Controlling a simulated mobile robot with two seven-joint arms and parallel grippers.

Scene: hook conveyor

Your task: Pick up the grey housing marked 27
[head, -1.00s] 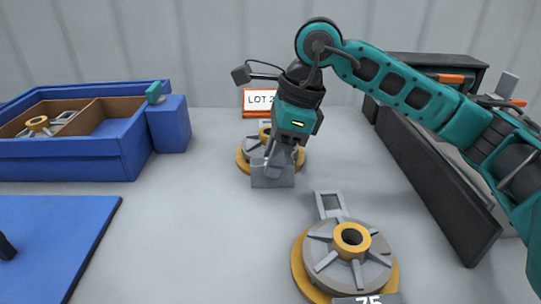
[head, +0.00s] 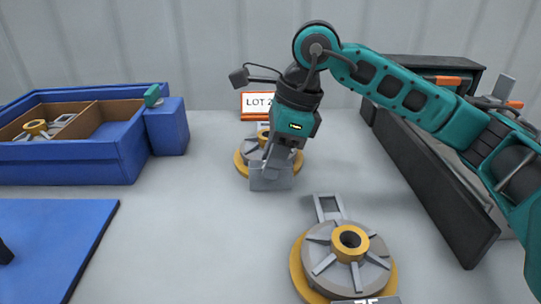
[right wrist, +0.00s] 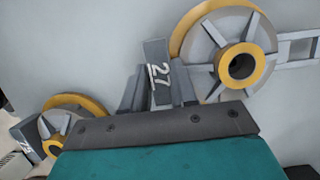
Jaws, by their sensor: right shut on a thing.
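The grey housing marked 27 (head: 247,151) stands on a yellow base at the back middle of the table, in front of the LOT sign. In the right wrist view the housing (right wrist: 203,45) shows its yellow hub, grey spokes and a frame-like handle. Its upright grey plate (right wrist: 158,74) carries the number 27. My right gripper (head: 272,167) reaches down from above and is shut on this plate. In the right wrist view the fingers of the gripper (right wrist: 158,92) stand on both sides of the plate. My left gripper is not seen.
A second housing marked 75 (head: 322,262) stands at the front right. A blue bin (head: 70,160) with parts is at the back left, with a blue mat (head: 60,235) in front. A dark-walled conveyor (head: 440,190) runs along the right. The middle of the table is clear.

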